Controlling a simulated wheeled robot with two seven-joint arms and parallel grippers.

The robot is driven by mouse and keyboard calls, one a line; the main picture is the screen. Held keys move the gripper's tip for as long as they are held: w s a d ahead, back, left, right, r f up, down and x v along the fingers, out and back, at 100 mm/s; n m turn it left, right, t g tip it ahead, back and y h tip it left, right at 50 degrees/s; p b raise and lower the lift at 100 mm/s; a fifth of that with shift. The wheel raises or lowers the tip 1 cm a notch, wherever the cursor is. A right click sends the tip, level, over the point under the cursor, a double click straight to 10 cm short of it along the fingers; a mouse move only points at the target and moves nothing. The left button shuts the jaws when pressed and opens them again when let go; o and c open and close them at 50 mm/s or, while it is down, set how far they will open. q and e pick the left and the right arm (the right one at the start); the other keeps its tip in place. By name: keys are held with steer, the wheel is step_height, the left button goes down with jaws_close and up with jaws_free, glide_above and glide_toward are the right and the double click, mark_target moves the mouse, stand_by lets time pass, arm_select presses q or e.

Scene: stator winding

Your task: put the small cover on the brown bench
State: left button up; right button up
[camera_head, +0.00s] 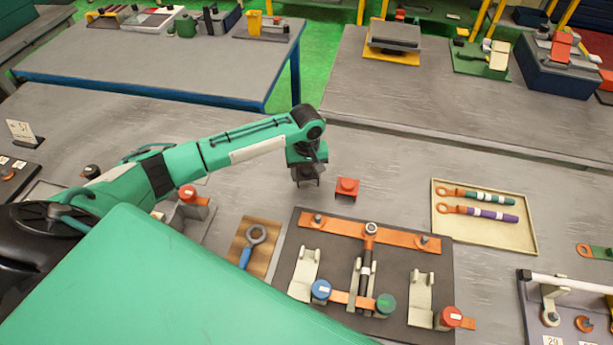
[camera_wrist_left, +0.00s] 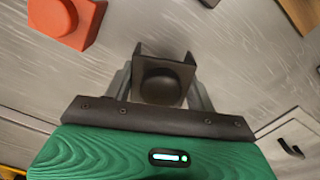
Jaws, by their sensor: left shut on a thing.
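My left gripper (camera_head: 306,172) is over the grey worktop, just left of a red block. It is shut on a small dark grey piece with a round knob, which I take for the small cover (camera_wrist_left: 162,82). In the left wrist view the piece sits between the fingers (camera_wrist_left: 160,95). In the head view the cover is small and mostly hidden under the wrist. I cannot tell whether it touches the worktop. No bench is clearly brown; a small brown board (camera_head: 236,256) lies nearer, bearing a blue-handled ring tool. My right gripper is not in view.
The red block (camera_head: 347,187) stands close right of the gripper; it also shows in the left wrist view (camera_wrist_left: 68,18). A dark fixture plate (camera_head: 392,328) with orange bars lies nearer. A cream tray (camera_head: 520,243) with two tools lies right. Other grey tables stand behind.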

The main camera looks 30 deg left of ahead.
mark_target(306, 185)
arm_select(q)
steer(key=shift+f, duration=1.5)
steer(key=shift+f, duration=0.15)
steer(key=o, duration=1)
steer(key=shift+r, duration=0.25)
step_height(306, 185, up, 11)
steer(key=shift+r+b, duration=0.15)
steer(key=shift+b, duration=0.8)
steer(key=shift+r, duration=0.25)
